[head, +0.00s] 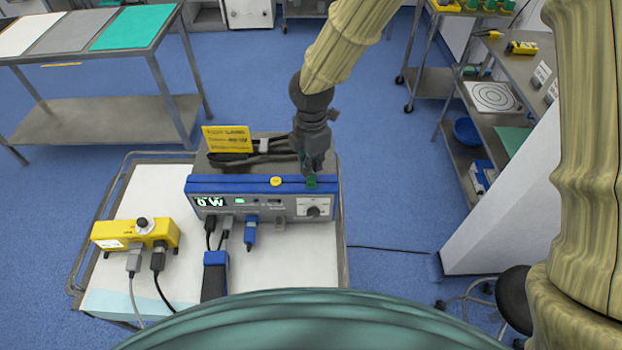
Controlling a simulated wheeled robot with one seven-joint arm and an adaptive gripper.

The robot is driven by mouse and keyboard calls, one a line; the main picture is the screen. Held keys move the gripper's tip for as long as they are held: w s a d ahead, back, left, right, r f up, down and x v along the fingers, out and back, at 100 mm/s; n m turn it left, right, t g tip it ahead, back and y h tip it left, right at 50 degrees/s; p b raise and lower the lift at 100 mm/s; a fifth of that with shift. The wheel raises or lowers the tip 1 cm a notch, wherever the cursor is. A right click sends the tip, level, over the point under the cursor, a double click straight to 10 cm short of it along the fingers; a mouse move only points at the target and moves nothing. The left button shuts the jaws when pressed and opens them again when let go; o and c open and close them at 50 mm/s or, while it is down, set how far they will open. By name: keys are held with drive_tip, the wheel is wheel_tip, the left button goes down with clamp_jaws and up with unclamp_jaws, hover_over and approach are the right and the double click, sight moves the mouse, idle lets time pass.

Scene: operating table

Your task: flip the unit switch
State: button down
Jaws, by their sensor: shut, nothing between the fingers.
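The unit (230,187) is a grey box with a blue front edge, standing on a white-topped cart. Its front panel has a lit display (209,202) reading "0 W", a small lit green light (240,201) and a dark dial (313,211) at the right. A yellow round piece (276,181) sits on its blue top edge. My gripper (313,172) points down at the right part of that edge, shut and empty. A small green piece (312,182) shows right at the fingertips; I cannot tell whether they touch it. I cannot clearly make out which part is the switch.
A yellow box (136,235) with plugged cables stands on the cart's left. A blue-and-black device (215,275) lies in front. Side tables stand left and right.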

drive_tip(key=shift+f+b, duration=0.45)
drive_tip(key=shift+f, duration=0.65)
idle(0.8)
drive_tip(key=shift+r, duration=0.1)
drive_tip(key=shift+r+p, duration=3.2)
drive_tip(key=shift+r, duration=0.25)
